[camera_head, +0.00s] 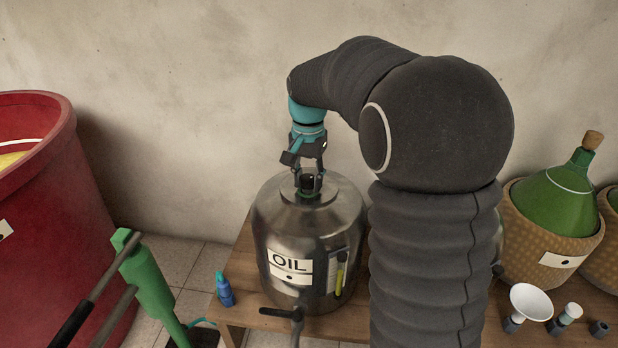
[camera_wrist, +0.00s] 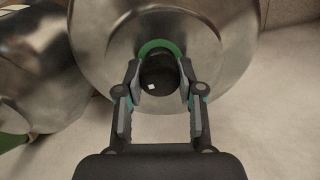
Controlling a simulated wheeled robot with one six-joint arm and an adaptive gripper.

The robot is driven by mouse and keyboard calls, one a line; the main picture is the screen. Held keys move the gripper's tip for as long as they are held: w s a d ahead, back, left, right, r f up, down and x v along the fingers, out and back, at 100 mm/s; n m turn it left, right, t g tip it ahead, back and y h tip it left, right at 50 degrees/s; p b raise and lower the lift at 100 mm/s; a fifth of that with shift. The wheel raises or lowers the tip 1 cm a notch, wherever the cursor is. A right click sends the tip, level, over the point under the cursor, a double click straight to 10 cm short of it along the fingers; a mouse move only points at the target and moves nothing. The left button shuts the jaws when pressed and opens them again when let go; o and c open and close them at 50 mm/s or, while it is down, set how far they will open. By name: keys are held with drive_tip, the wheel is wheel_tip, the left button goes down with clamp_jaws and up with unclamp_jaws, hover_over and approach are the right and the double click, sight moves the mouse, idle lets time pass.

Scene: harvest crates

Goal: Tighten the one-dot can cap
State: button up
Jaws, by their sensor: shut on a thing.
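The oil can (camera_head: 309,225) is a steel drum on the wooden bench, with a white "OIL" label (camera_head: 290,268) that carries one black dot. Its dark cap (camera_wrist: 158,76) sits on the neck at the top, with a green ring (camera_wrist: 163,46) around the neck and a small white mark on the cap. My gripper (camera_head: 310,181) is above the can's top, pointing down. In the wrist view my gripper (camera_wrist: 160,84) has its two fingers closed on either side of the cap. In the head view the fingers partly hide the cap.
A second steel can (camera_wrist: 40,65) stands close beside it. A blue bottle (camera_head: 224,290) is on the bench's left end. A green pump (camera_head: 148,285) and red tub (camera_head: 40,200) are left. A green demijohn (camera_head: 560,197), white funnel (camera_head: 531,302) and small dark pieces lie right.

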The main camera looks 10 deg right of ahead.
sight(308, 176)
drive_tip(key=shift+r, duration=0.1)
drive_tip(key=o, duration=1.2)
drive_tip(key=shift+c, duration=0.2)
wheel_tip(308, 176, up, 12)
